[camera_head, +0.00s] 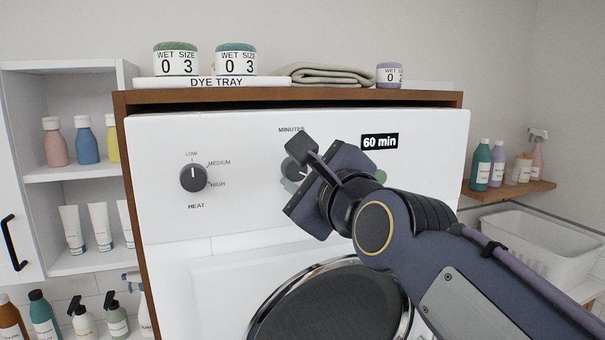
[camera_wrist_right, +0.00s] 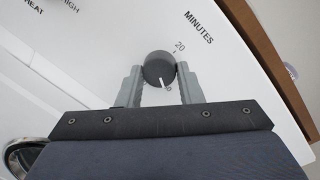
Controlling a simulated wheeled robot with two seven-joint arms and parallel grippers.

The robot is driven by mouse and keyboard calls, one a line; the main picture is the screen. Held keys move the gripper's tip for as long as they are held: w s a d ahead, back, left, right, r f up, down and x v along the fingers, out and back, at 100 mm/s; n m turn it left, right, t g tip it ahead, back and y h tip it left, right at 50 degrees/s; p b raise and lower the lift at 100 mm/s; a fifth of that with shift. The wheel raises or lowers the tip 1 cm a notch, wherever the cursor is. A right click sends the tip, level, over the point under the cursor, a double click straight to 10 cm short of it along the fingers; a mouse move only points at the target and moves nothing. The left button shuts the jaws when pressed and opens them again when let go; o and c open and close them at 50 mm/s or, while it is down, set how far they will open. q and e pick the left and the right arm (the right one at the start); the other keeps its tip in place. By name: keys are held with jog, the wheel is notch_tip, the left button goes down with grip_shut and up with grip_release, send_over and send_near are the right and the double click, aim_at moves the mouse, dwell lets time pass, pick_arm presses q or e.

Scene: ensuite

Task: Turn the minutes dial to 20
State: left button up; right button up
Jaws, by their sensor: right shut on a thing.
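The dark minutes dial (camera_head: 291,168) is on the white machine panel under the word MINUTES, partly hidden behind my right gripper (camera_head: 308,164). In the right wrist view the dial (camera_wrist_right: 158,66) sits between the two grey fingers of my right gripper (camera_wrist_right: 160,72), which is shut on it. Its white pointer line aims down in that view, at a mark whose label is partly hidden and ends in 0. The "20" mark (camera_wrist_right: 180,46) is at the dial's upper right there. The display (camera_head: 380,141) reads 60 min. My left gripper is not in view.
The heat dial (camera_head: 194,178) is left of the minutes dial, pointing up to LOW. A green round button (camera_head: 380,177) is partly behind my right wrist. The round door (camera_head: 320,305) is below. Jars, a dye tray (camera_head: 195,83) and a folded towel (camera_head: 327,74) sit on top.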

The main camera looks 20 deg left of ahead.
jog(key=shift+n, duration=1.1)
jog(key=n+b, duration=0.1)
jog(key=n, duration=0.1)
jog(key=shift+n, duration=0.3)
jog(key=n+h+b, duration=0.1)
jog(key=n+b, duration=0.1)
jog(key=n, duration=0.2)
jog(key=n+b, duration=0.2)
jog(key=n, duration=0.1)
jog(key=shift+n, duration=0.3)
jog(key=n+b, duration=0.2)
jog(key=n, duration=0.3)
jog(key=shift+a+r+h, duration=0.1)
jog(key=shift+a+h, duration=0.05)
jog(key=shift+h, duration=0.25)
jog(key=n+b, duration=0.1)
jog(key=n, duration=0.3)
jog(key=shift+s+t+h, duration=0.1)
jog(key=shift+t+h, duration=0.2)
jog(key=shift+h, duration=0.1)
jog(key=shift+n, duration=0.4)
